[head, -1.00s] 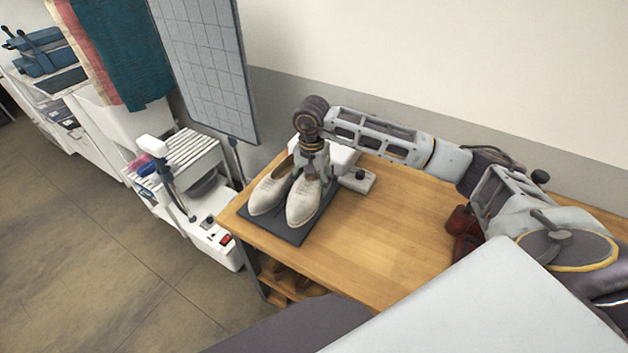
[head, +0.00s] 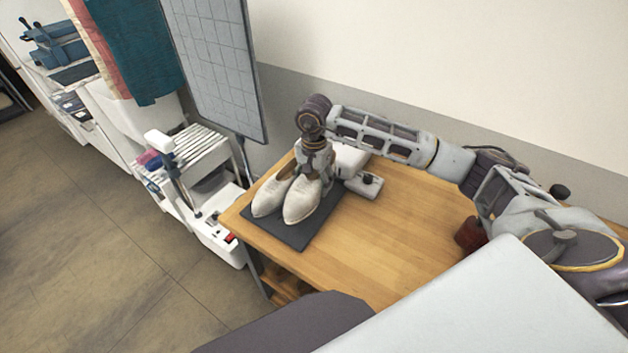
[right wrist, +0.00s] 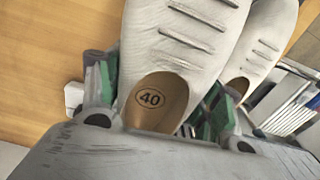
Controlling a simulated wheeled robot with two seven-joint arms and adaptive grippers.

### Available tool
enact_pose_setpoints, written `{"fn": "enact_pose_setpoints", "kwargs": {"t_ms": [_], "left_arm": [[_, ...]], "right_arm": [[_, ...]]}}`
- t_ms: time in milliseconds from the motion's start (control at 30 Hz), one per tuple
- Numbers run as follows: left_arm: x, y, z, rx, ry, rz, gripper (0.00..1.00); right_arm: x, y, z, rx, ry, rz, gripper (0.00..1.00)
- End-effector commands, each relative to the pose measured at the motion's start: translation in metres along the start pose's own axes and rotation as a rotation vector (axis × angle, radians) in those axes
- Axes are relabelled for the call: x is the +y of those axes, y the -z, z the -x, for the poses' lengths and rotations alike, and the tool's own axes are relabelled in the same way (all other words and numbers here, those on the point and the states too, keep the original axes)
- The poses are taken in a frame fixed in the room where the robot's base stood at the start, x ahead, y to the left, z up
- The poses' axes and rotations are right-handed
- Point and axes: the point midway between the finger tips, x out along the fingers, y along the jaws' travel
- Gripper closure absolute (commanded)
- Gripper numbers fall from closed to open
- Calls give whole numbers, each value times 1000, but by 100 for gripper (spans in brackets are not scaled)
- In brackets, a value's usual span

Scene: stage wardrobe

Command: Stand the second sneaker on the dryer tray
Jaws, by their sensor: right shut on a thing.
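Two cream sneakers stand side by side, toes toward the front, on the dark dryer tray (head: 296,238). The left sneaker (head: 270,198) stands free of the gripper. The right sneaker (head: 302,202) is under my right gripper (head: 318,166), which is shut on its heel end. In the right wrist view the held sneaker (right wrist: 185,45) shows the number 40 on its insole, with green finger pads (right wrist: 160,105) on both sides of its heel. The other sneaker (right wrist: 262,40) is close beside it. Whether the held sole touches the tray is hard to tell. My left gripper is out of view.
A dark red object (head: 468,234) sits under my right arm. A grey gridded panel (head: 215,65) and a white shelf unit (head: 205,160) stand left. The table's middle is clear.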

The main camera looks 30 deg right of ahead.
Motion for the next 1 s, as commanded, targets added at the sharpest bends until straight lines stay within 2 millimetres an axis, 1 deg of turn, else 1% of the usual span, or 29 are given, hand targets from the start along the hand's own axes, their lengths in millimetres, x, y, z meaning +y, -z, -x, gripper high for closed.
{"fn": "enact_pose_setpoints", "kwargs": {"t_ms": [200, 467, 667, 867, 1000], "left_arm": [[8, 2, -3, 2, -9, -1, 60], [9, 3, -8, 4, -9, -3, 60], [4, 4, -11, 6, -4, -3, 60], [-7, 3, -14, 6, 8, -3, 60], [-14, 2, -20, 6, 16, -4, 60]], "right_arm": [[0, 0, -8, -1, 0, 0, 61], [0, 0, -21, -1, -1, 1, 61], [0, 0, -30, 0, 0, 0, 61], [0, 0, -40, -1, 0, 0, 61], [0, 0, -44, 0, 1, 1, 61]]}}
